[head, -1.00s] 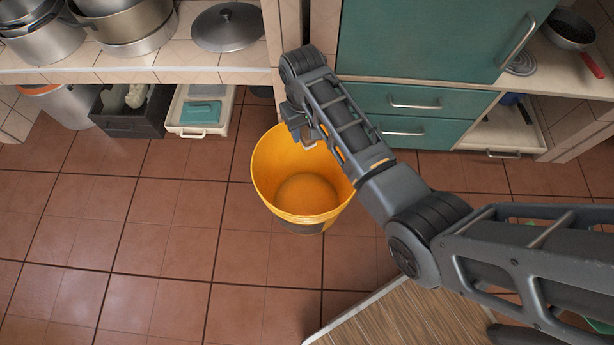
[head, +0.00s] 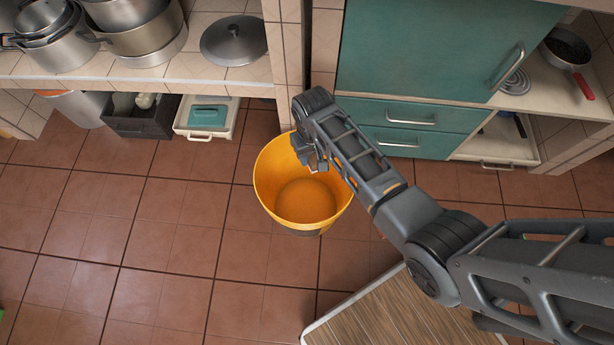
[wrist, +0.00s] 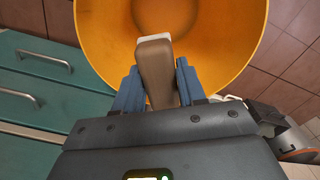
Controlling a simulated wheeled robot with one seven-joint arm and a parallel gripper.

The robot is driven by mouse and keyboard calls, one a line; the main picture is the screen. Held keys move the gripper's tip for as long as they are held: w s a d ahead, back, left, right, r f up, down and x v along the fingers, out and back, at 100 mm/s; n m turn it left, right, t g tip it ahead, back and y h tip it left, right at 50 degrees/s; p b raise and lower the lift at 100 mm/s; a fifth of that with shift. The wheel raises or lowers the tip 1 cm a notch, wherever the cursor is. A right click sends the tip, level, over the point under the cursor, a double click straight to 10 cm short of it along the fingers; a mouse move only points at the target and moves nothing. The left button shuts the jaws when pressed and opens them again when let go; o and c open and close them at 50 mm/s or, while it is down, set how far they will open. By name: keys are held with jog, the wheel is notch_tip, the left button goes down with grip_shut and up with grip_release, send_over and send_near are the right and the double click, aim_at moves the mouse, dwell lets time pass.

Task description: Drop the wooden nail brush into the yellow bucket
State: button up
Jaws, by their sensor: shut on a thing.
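The yellow bucket (head: 272,190) stands upright on the floor, and its open mouth faces up. Its inside also fills much of the wrist view (wrist: 222,45). My gripper (head: 315,166) is over the far part of the bucket's mouth in the head view. In the wrist view my gripper (wrist: 157,80) is shut on the wooden nail brush (wrist: 154,72), a brown block with a pale end. The brush points out past the fingertips, with the bucket's interior behind it. In the head view the brush is mostly hidden by the gripper.
Teal drawers (head: 410,115) stand behind the bucket on the right. A tiled counter (head: 215,78) with pots and a lid is at the back left, above a dark crate (head: 140,122) and a white tray (head: 186,120). A wooden-topped surface (head: 385,320) is in front. Floor left of the bucket is clear.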

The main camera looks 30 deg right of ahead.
jog(key=shift+f+b, duration=1.55)
jog(key=shift+f, duration=0.4)
jog(key=o, duration=1.1)
jog(key=shift+o, duration=0.2)
jog(key=shift+r+p, duration=1.2)
jog(key=shift+r, duration=2.75)
jog(key=shift+s, duration=0.1)
